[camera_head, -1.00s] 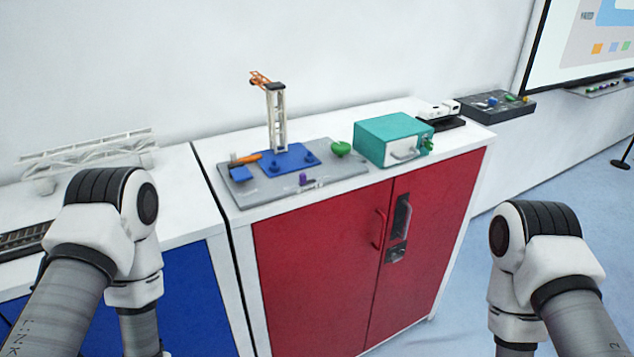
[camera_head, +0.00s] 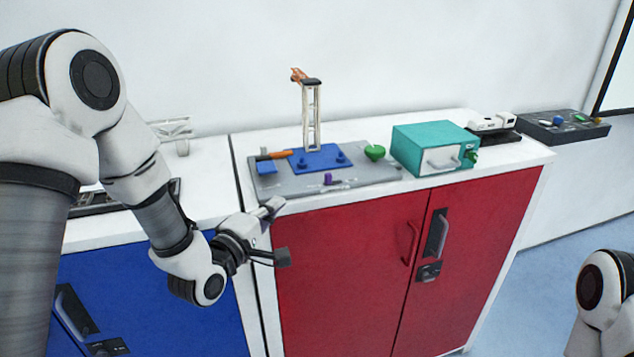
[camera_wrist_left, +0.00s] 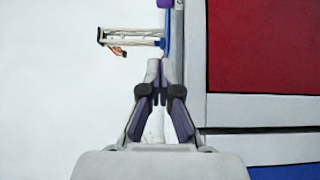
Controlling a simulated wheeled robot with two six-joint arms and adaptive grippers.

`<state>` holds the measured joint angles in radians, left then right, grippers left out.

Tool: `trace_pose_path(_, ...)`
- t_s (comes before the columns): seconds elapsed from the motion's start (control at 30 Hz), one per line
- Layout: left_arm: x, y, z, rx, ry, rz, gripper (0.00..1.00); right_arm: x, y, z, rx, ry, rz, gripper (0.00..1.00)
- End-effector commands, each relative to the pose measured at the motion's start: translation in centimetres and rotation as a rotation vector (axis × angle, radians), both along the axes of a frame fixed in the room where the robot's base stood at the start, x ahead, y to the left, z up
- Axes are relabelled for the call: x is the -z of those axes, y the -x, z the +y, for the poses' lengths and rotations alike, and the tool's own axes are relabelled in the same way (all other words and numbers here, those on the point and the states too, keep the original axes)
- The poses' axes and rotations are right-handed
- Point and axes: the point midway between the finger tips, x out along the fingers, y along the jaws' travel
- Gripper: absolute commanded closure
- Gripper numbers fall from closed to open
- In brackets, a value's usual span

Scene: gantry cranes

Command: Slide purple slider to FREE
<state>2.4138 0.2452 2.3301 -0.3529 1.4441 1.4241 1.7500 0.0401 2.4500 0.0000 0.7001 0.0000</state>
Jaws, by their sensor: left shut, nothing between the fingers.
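The small purple slider (camera_head: 328,179) stands at the front edge of the grey crane board (camera_head: 375,184). Faint markings beside it on the board are too small to read, so I cannot make out FREE. A purple piece (camera_wrist_left: 165,4), likely the slider, is cut off at the top edge of the left wrist view. My left gripper (camera_head: 273,206) is shut and empty, in front of the board's left front corner, left of the slider and apart from it. Its closed fingertips (camera_wrist_left: 160,72) show in the left wrist view. My right gripper is out of view.
On the board stand a white crane tower (camera_head: 311,118) on a blue base, an orange-handled piece (camera_head: 274,155) and a green knob (camera_head: 375,152). A teal box (camera_head: 435,146) stands to the right. The red cabinet doors (camera_head: 345,262) are below; a blue cabinet (camera_head: 150,300) is left.

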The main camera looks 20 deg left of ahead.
Motion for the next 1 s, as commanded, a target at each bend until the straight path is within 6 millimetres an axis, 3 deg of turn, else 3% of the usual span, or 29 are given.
trace_pose_path(0.5, -0.4, -9.8, -2.5, 0.004, -0.004, 0.000, 1.00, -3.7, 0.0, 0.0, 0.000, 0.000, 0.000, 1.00)
trace_pose_path(0.73, -0.1, -11.3, -5.0, 0.002, -0.002, 0.002, 1.00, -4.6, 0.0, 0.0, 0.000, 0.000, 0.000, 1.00)
trace_pose_path(1.0, 0.1, -11.5, -5.2, 0.000, 0.000, 0.001, 1.00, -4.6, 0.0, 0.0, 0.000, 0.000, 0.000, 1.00)
